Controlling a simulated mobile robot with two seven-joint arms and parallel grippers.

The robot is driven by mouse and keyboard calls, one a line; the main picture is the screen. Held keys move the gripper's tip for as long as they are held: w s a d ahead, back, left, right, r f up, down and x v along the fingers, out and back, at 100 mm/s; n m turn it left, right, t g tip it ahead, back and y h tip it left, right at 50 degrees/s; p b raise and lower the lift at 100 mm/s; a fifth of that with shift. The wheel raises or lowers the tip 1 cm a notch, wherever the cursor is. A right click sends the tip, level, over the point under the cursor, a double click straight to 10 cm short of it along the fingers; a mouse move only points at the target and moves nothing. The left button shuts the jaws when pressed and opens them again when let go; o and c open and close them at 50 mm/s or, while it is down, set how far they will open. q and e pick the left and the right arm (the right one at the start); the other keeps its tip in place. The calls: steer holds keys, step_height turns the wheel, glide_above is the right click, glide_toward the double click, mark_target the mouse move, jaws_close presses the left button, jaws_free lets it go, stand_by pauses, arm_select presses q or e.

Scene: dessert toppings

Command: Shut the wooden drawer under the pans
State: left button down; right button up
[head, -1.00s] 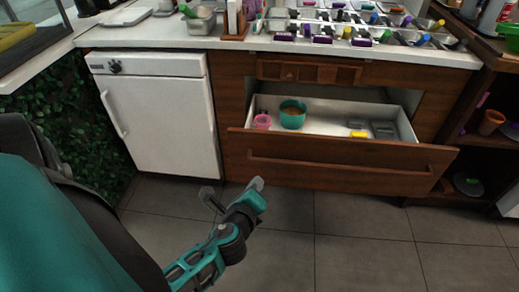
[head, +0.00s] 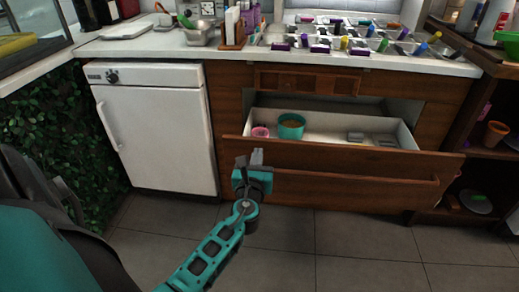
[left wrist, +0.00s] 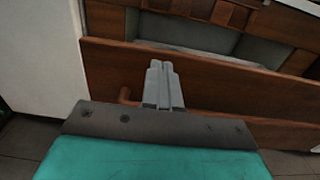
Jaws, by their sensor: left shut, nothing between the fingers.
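The wooden drawer (head: 340,163) stands pulled out under the counter that bears the pans (head: 345,42). Its front panel has a long horizontal handle. Inside it are a teal bowl (head: 291,126), a pink cup (head: 260,132) and small grey pieces. My left gripper (head: 256,158) is shut and empty, in front of the left part of the drawer front. In the left wrist view the shut fingers (left wrist: 163,85) point at the drawer front (left wrist: 230,95); I cannot tell whether they touch it. My right gripper is not in view.
A white fridge (head: 155,125) stands left of the drawer. Open shelves (head: 485,160) with a terracotta pot (head: 495,133) stand on the right. The tiled floor (head: 350,240) in front of the drawer is clear.

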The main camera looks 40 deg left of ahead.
mark_target(261, 141)
arm_select(q)
steer(key=shift+b+x, duration=0.3)
steer(key=shift+x, duration=1.75)
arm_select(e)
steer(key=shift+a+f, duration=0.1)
arm_select(q)
steer(key=shift+w, duration=0.1)
